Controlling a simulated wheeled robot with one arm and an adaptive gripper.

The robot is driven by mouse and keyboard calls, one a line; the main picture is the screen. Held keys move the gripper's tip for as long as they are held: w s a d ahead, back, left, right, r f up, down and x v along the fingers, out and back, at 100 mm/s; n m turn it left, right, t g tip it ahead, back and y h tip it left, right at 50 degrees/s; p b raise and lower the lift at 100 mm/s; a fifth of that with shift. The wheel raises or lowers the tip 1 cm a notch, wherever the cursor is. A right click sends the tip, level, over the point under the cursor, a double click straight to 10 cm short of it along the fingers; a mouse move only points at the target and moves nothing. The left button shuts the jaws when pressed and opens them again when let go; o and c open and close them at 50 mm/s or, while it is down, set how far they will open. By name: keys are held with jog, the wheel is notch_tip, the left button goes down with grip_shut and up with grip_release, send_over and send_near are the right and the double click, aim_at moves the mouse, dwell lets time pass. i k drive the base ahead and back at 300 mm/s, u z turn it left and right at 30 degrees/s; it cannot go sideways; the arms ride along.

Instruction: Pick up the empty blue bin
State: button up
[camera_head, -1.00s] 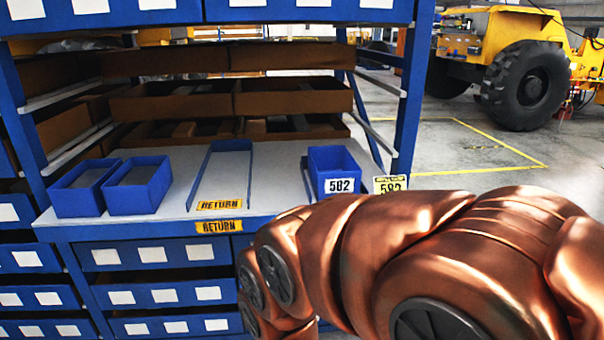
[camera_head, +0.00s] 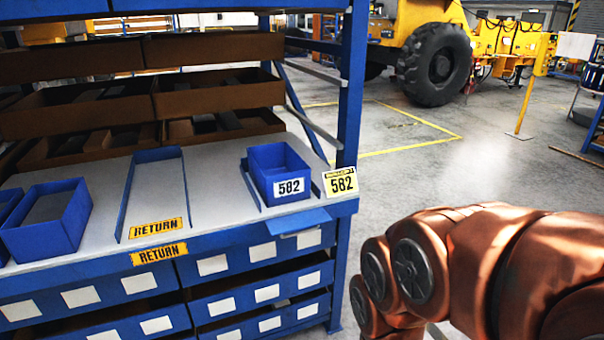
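A blue bin labelled 582 (camera_head: 279,174) stands upright on the right part of the grey shelf top, between low blue guides. Its visible inside is bare blue, and I see nothing in it. Two more blue bins stand at the left: one (camera_head: 48,238) shows a grey surface inside, and the other (camera_head: 8,203) is cut by the picture's left edge. My copper arm is at the lower right, in front of and to the right of the shelf, apart from the bins. My gripper is out of view.
An empty blue guide lane with a yellow RETURN label (camera_head: 156,228) lies left of bin 582. A yellow 582 tag (camera_head: 340,182) is beside the right post (camera_head: 352,90). Brown trays (camera_head: 220,92) rise behind. Open floor (camera_head: 410,175) lies right; a yellow vehicle (camera_head: 430,50) stands beyond.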

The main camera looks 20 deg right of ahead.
aim_at(277, 172)
jog(key=k, duration=0.65)
jog(key=u, duration=0.7)
jog(key=i, duration=0.65)
jog(key=u, duration=0.75)
jog(key=i, duration=0.75)
jog(key=z, duration=0.75)
jog(key=i, duration=0.8)
jog(key=z, duration=0.9)
